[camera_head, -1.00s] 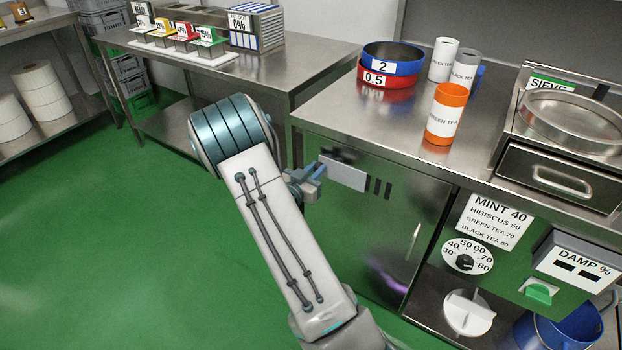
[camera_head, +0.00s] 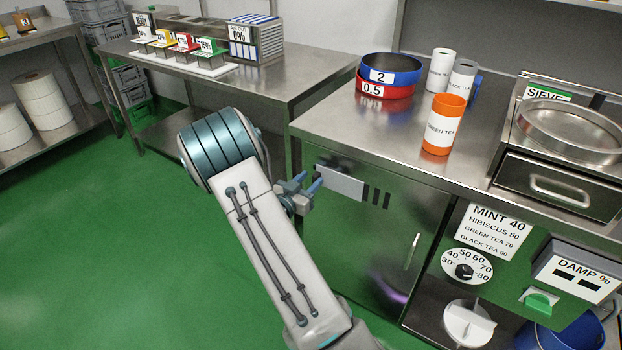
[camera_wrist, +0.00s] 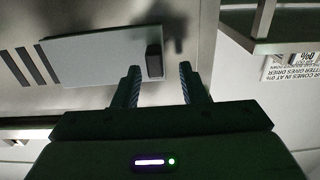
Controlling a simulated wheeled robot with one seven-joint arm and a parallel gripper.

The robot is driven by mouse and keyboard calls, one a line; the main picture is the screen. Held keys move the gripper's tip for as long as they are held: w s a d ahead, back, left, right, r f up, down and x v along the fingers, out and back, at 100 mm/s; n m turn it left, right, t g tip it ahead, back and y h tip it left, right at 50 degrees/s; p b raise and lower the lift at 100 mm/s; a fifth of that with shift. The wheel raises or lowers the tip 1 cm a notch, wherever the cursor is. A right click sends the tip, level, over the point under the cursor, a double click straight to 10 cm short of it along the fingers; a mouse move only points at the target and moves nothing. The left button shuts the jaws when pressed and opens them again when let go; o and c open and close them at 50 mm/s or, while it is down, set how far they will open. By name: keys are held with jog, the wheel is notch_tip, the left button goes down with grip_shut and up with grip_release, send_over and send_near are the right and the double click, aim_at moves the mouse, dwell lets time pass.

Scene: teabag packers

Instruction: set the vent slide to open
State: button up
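The vent slide is a pale flat plate (camera_head: 339,183) on the front of the steel cabinet. It also shows in the wrist view (camera_wrist: 100,58). A dark knob (camera_wrist: 154,60) stands at one end of it. Dark vent slots (camera_head: 376,195) show uncovered beside the plate's other end, and also in the wrist view (camera_wrist: 16,67). My gripper (camera_head: 309,183) is at the knob end of the plate. In the wrist view its two fingers (camera_wrist: 160,72) are apart, with the knob between and slightly beyond their tips. I cannot tell whether either finger touches it.
The steel counter (camera_head: 335,118) overhangs the cabinet just above my gripper. An orange tin (camera_head: 441,124) and stacked blue and red rings (camera_head: 386,90) stand on it. A door handle (camera_head: 412,251) sticks out right of the slots. The green floor (camera_head: 90,240) at left is clear.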

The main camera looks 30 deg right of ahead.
jog(key=v, duration=1.2)
jog(key=shift+a+p, duration=0.25)
jog(key=shift+p, duration=0.15)
